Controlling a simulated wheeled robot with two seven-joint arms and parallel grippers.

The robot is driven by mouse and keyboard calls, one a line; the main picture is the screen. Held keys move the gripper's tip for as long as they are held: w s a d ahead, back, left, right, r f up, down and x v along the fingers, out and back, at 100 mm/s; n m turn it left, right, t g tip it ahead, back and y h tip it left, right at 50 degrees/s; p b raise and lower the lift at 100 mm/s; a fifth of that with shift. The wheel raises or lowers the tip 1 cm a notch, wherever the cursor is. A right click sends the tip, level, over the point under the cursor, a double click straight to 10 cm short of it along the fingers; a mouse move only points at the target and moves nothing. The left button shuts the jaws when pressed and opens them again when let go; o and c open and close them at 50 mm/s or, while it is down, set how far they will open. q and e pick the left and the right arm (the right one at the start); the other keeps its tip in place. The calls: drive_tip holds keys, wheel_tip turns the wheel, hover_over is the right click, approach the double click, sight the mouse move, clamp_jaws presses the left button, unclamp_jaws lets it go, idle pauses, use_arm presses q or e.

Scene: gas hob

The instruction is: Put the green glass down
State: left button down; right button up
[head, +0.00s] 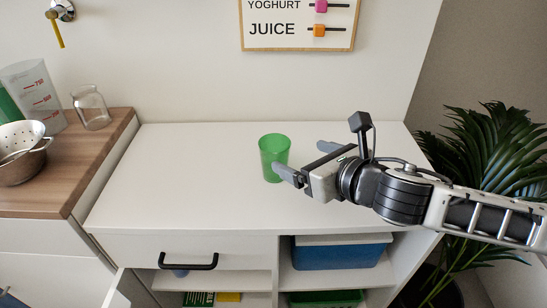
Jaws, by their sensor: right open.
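The green glass (274,158) is a translucent green tumbler standing upright on the white cabinet top (180,185). My right gripper (300,158) comes in from the right, with its fingers pointing left. Its jaws are open. The near finger reaches to the lower right side of the glass, and the far finger lies to the right behind it. The glass is at the fingertips; whether a finger touches it I cannot tell. My left gripper is not in view.
A wooden counter (75,180) at the left holds a clear jar (91,108), a measuring jug (35,92) and a colander (22,150). A drawer (185,251) and open shelves with a blue box (340,255) lie below. A plant (490,170) stands right. The cabinet top is otherwise clear.

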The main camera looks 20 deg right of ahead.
approach(267, 140)
drive_tip(key=x, duration=0.3)
drive_tip(key=shift+s+f, duration=0.15)
drive_tip(key=shift+f, duration=0.15)
drive_tip(key=shift+r+x, duration=0.1)
drive_tip(key=shift+x, duration=1.35)
drive_tip(key=shift+r+x, duration=0.15)
drive_tip(key=shift+x, duration=1.25)
drive_tip(key=c, duration=1.3)
drive_tip(key=shift+o, duration=0.2)
drive_tip(key=shift+r, duration=0.15)
